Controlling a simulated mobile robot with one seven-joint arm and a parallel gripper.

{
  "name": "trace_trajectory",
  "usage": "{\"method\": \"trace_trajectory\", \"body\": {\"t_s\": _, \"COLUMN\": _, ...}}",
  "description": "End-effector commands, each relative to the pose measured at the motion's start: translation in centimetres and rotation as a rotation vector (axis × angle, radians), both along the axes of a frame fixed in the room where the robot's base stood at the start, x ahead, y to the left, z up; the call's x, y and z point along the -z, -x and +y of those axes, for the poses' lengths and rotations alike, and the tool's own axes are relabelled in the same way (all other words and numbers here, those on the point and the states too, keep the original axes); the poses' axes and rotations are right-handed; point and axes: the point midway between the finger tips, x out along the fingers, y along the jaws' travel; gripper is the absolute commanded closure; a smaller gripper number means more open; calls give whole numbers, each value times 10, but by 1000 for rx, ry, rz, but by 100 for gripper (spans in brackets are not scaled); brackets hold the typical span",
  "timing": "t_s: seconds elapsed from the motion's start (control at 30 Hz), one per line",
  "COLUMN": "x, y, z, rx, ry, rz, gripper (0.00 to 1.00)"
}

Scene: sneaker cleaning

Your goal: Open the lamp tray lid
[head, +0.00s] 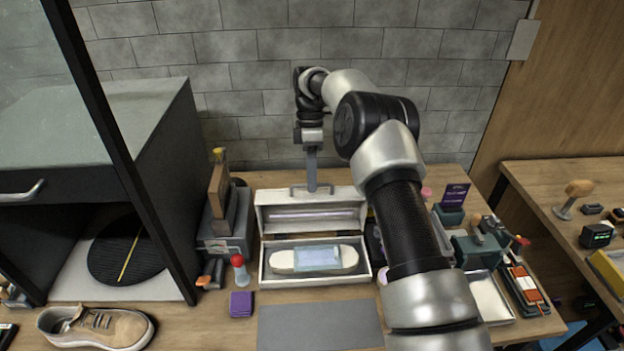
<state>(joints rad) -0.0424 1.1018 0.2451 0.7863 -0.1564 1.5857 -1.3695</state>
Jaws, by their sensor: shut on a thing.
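The lamp tray (265,279) is a pale box on the table in front of the wall. Its lid (264,221) is raised and stands about upright at the back, with a lamp tube (312,214) along its inner face. A handle (294,190) runs along the lid's upper edge. My gripper (311,187) reaches down from above and is shut on this handle; its fingertips are small and partly merge with it. In the tray lies a whitish rounded object (285,262) with a light blue piece (318,257) on top.
A dark cabinet (150,150) stands at left, with a brown sneaker (95,327) in front. A red-topped tool (239,270) and purple block (241,304) sit left of the tray. A grey mat (318,326) lies in front; my arm covers the right side.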

Motion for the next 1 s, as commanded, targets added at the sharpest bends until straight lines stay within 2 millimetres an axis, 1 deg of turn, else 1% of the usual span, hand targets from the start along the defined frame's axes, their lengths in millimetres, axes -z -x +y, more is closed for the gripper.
{"method": "trace_trajectory", "body": {"t_s": 0.03, "x": 10, "y": 3, "z": 0, "rx": -3, "ry": 2, "rz": 14, "gripper": 100}}
{"method": "trace_trajectory", "body": {"t_s": 0.07, "x": 10, "y": 3, "z": 0, "rx": -3, "ry": 2, "rz": 14, "gripper": 89}}
{"method": "trace_trajectory", "body": {"t_s": 0.1, "x": 10, "y": 3, "z": 0, "rx": -3, "ry": 2, "rz": 14, "gripper": 82}}
{"method": "trace_trajectory", "body": {"t_s": 0.17, "x": 9, "y": 3, "z": 0, "rx": -2, "ry": 2, "rz": 13, "gripper": 72}}
{"method": "trace_trajectory", "body": {"t_s": 0.47, "x": 5, "y": 2, "z": 0, "rx": -1, "ry": 1, "rz": 8, "gripper": 72}}
{"method": "trace_trajectory", "body": {"t_s": 0.57, "x": 1, "y": 1, "z": 0, "rx": -1, "ry": 0, "rz": 6, "gripper": 72}}
{"method": "trace_trajectory", "body": {"t_s": 0.67, "x": -11, "y": 1, "z": 0, "rx": -1, "ry": 0, "rz": 4, "gripper": 72}}
{"method": "trace_trajectory", "body": {"t_s": 0.9, "x": -59, "y": 1, "z": 0, "rx": -1, "ry": 0, "rz": 3, "gripper": 72}}
{"method": "trace_trajectory", "body": {"t_s": 1.0, "x": -75, "y": 2, "z": 0, "rx": -1, "ry": 0, "rz": 4, "gripper": 72}}
